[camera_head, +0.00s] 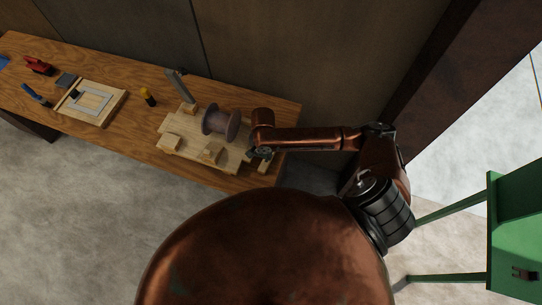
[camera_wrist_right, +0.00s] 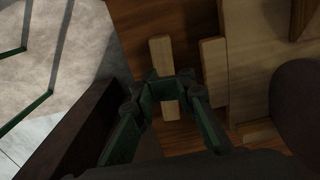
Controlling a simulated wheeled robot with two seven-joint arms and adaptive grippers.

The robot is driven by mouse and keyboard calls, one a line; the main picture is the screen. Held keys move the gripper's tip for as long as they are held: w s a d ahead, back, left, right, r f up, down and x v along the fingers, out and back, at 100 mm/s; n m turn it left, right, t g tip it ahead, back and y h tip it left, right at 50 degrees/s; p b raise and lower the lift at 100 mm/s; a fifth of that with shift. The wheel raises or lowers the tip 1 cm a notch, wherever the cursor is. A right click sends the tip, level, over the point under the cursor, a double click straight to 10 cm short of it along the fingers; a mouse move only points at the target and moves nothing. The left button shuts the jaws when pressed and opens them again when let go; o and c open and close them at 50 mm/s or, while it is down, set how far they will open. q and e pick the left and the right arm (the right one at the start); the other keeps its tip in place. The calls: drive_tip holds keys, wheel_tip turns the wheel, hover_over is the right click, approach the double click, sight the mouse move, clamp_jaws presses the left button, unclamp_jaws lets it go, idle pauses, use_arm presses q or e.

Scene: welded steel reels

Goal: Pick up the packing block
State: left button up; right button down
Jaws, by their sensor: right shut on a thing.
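The packing block is a light wooden bar. In the right wrist view the packing block (camera_wrist_right: 160,51) runs between the fingers of my right gripper (camera_wrist_right: 172,88), sticking out on both sides. The fingers are shut on it. In the head view my right gripper (camera_head: 259,153) is at the right end of the wooden bench, beside the pale board, and the packing block (camera_head: 264,166) shows just below it. I cannot tell whether the block still touches the bench. My left gripper is not in view.
A grey reel (camera_head: 221,123) sits on the pale wooden board (camera_head: 190,137), among wooden blocks (camera_head: 168,144). A grey upright bracket (camera_head: 177,84) stands behind.

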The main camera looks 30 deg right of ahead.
drive_tip(key=s+a+r, duration=0.3)
drive_tip(key=a+r, duration=0.1)
drive_tip(key=a, duration=0.5)
drive_tip(key=shift+r+b, duration=0.3)
drive_tip(key=shift+b, duration=0.15)
drive_tip(key=c, duration=0.6)
unclamp_jaws()
drive_tip(key=shift+o, duration=0.2)
